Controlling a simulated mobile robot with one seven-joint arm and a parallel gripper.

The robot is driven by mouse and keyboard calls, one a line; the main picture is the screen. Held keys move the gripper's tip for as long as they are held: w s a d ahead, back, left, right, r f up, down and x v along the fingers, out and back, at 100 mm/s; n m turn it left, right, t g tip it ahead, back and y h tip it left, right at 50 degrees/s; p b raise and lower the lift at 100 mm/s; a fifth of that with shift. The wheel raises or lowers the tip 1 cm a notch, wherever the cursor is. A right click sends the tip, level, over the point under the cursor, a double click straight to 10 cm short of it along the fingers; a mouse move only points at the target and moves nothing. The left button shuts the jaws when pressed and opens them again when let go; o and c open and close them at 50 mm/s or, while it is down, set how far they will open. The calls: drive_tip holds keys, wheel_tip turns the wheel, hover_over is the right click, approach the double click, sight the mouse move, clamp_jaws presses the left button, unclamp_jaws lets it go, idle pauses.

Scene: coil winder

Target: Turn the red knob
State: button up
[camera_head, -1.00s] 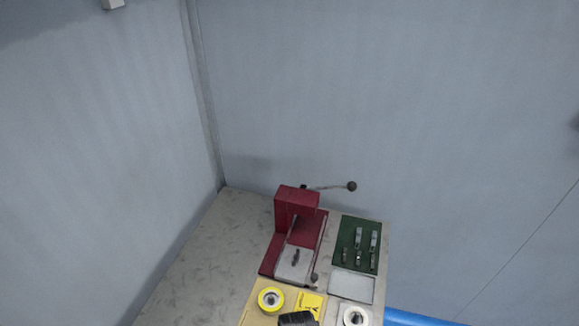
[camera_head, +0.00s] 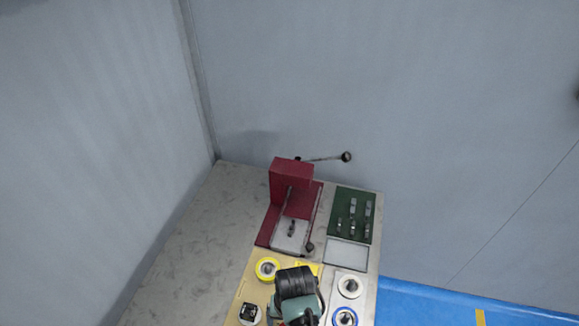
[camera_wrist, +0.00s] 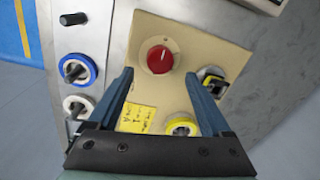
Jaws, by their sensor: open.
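The red knob (camera_wrist: 160,59) is round with a white pointer line and sits on a beige panel (camera_wrist: 205,35) in the wrist view. My gripper (camera_wrist: 158,76) is open and empty. Its two blue fingers point toward the panel, with the knob showing between and just beyond the fingertips. I see no contact, and the remaining distance is hard to judge. In the head view my gripper's dark wrist (camera_head: 295,283) covers part of the panel, and the knob is hidden there.
The red winder (camera_head: 292,185) with a crank handle stands behind.

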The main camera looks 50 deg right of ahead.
wheel_tip(320, 180, up, 8)
drive_tip(key=shift+s+b, duration=0.25)
drive_tip(key=shift+b, duration=0.1)
drive_tip(key=shift+d+f, duration=0.1)
idle(0.3)
